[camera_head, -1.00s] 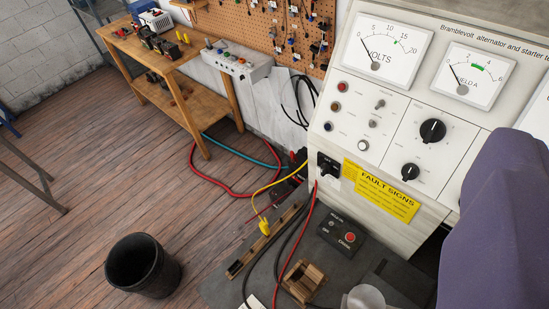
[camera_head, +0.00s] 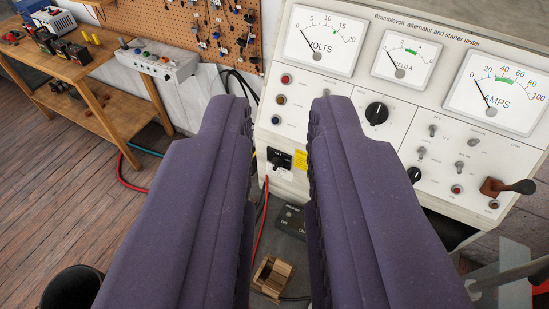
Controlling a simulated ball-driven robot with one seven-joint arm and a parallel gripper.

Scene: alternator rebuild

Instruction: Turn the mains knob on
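My gripper (camera_head: 281,105) shows as two purple padded fingers, wide apart, with nothing gripped between them. Beyond them stands the cream alternator tester panel (camera_head: 330,105). A black switch knob on a dark plate (camera_head: 279,158), low on the panel's left side, shows in the gap between the fingers. It looks like the mains knob, but its lettering is too small to read surely. The fingers appear apart from it. A larger round black knob (camera_head: 376,113) sits right of the gap.
Volts (camera_head: 322,40), field and amps (camera_head: 494,93) meters top the panel. A brown-based lever (camera_head: 506,187) projects at the right. A wooden block (camera_head: 272,277), a dark control box (camera_head: 291,219) and cables lie below. A wooden bench (camera_head: 97,95) stands left, with a black bin (camera_head: 72,289) at lower left.

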